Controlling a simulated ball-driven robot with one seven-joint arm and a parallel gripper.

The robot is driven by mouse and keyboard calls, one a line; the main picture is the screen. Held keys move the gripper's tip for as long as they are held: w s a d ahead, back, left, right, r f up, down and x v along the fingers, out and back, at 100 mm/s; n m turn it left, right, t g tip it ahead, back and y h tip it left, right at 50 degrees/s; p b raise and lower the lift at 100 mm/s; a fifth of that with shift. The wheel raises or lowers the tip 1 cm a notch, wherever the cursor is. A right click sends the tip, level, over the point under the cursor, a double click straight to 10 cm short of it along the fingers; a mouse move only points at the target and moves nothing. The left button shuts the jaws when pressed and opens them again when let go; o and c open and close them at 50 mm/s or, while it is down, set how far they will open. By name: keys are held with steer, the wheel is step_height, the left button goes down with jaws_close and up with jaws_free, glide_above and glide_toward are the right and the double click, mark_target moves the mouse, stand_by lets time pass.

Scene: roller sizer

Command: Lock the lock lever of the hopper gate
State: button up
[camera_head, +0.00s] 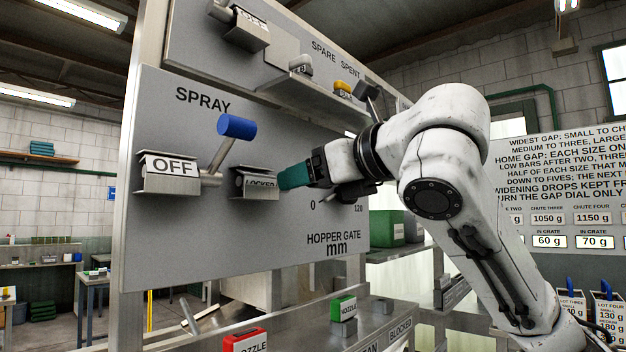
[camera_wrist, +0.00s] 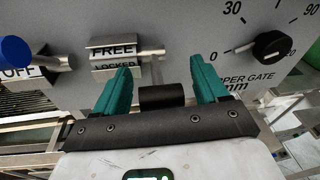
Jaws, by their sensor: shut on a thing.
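The lock lever has a dark cylindrical grip (camera_wrist: 161,96) on a short steel arm, seen in the wrist view. My gripper (camera_wrist: 165,85), with teal fingers, is shut on this grip, one finger on each side. To the left of the lever is a steel plate (camera_wrist: 116,57) reading FREE on its upper face and LOCKED on its lower face. In the head view the plate (camera_head: 255,184) shows LOCKED, and my gripper (camera_head: 283,178) hides the lever. The black hopper gate dial (camera_wrist: 272,46) is to the right, its pointer near the 0 side.
The SPRAY lever with a blue grip (camera_head: 237,127) stands up close left of the lock lever; its plate (camera_head: 168,171) reads OFF. A shelf below holds red (camera_head: 245,340) and green (camera_head: 342,309) nozzle boxes.

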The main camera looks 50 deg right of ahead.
steer(key=shift+w+r+p, duration=0.15)
steer(key=shift+r+p, duration=0.6)
steer(key=shift+w+f, duration=0.1)
steer(key=shift+f, duration=0.1)
stand_by(0.7)
steer(key=o, duration=1.4)
steer(key=s, duration=0.3)
steer(key=s+r+b, duration=0.1)
steer(key=s, duration=0.3)
steer(key=s+a+b, duration=0.1)
steer(key=s, duration=0.2)
steer(key=shift+s+r, duration=0.2)
steer(key=shift+s, duration=0.15)
steer(key=shift+c, duration=0.2)
